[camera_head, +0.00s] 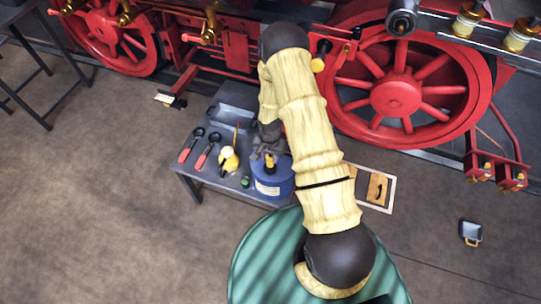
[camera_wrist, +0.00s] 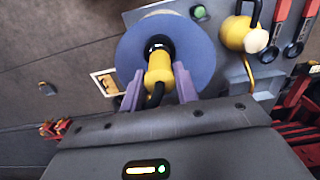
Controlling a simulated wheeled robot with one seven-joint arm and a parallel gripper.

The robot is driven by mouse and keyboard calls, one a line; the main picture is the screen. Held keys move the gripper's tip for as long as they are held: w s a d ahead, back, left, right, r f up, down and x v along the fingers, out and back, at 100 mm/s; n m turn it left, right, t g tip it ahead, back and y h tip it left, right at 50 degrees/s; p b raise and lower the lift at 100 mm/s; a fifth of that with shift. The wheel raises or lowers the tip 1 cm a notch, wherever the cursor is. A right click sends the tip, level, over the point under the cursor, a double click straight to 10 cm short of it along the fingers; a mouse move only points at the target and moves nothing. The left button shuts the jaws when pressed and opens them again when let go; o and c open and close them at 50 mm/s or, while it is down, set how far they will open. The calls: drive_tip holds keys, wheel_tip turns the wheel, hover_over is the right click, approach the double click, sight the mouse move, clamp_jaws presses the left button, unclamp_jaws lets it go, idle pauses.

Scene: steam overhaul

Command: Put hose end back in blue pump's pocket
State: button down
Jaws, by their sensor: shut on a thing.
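The blue pump (camera_head: 271,187) is a round blue body with a pale label, standing on the grey table. It shows from above in the wrist view as a blue disc (camera_wrist: 200,50). My gripper (camera_wrist: 158,88) is over the pump, its two purple fingers shut on the yellow hose end (camera_wrist: 158,72). The hose end's dark tip lies over a dark round spot near the disc's middle; I cannot tell whether it is inside or just above. A short piece of black hose shows between the fingers. In the head view the yellow hose end (camera_head: 269,160) shows just above the pump.
On the grey table (camera_head: 212,181), left of the pump, are a yellow round can (camera_head: 228,158), a green cap (camera_head: 245,182) and two red-handled tools (camera_head: 205,151). A framed board (camera_head: 390,196) is right of the pump. The red-wheeled locomotive (camera_head: 397,95) stands behind.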

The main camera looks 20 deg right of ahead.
drive_tip(key=shift+f+b, duration=0.5)
drive_tip(key=shift+f, duration=0.2)
drive_tip(key=c, duration=1)
unclamp_jaws()
drive_tip(key=shift+o, duration=0.2)
wheel_tip(320, 180, up, 17)
drive_tip(key=b, duration=0.2)
drive_tip(key=shift+r, duration=0.2)
drive_tip(key=shift+r, duration=0.1)
